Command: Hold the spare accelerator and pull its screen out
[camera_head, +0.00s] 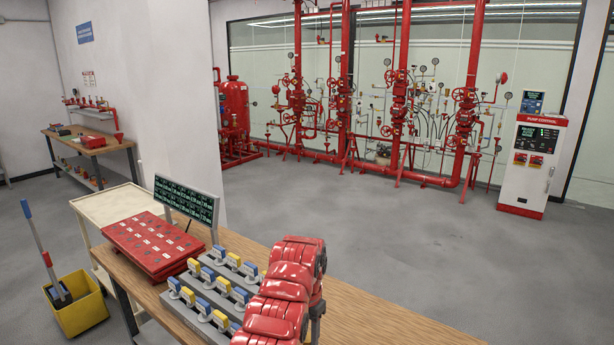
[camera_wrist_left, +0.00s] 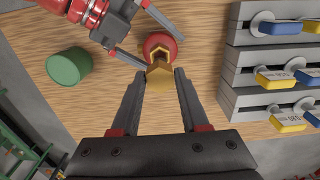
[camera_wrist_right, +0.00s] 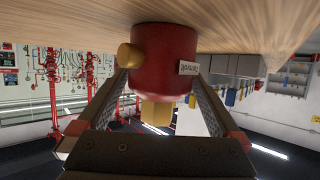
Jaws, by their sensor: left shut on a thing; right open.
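The spare accelerator is a red cylinder (camera_wrist_left: 162,40) standing on the wooden bench in the left wrist view. A brass hex piece (camera_wrist_left: 160,78), likely the screen's fitting, projects from it. My left gripper (camera_wrist_left: 164,72) is shut on this brass piece. My right gripper (camera_wrist_left: 146,42) comes from the upper left with its fingers apart beside the red body. In the right wrist view the red body (camera_wrist_right: 165,62) sits between my open right fingers (camera_wrist_right: 160,85), with a brass side knob (camera_wrist_right: 130,55) and a white label. Whether the screen has moved out cannot be told. The head view hides all this.
A green cylinder (camera_wrist_left: 68,67) stands on the bench near my right gripper. A grey rack (camera_wrist_left: 236,60) of blue- and yellow-handled valves is close on the right. In the head view a red panel (camera_head: 150,243) and a small display (camera_head: 187,204) are on the bench.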

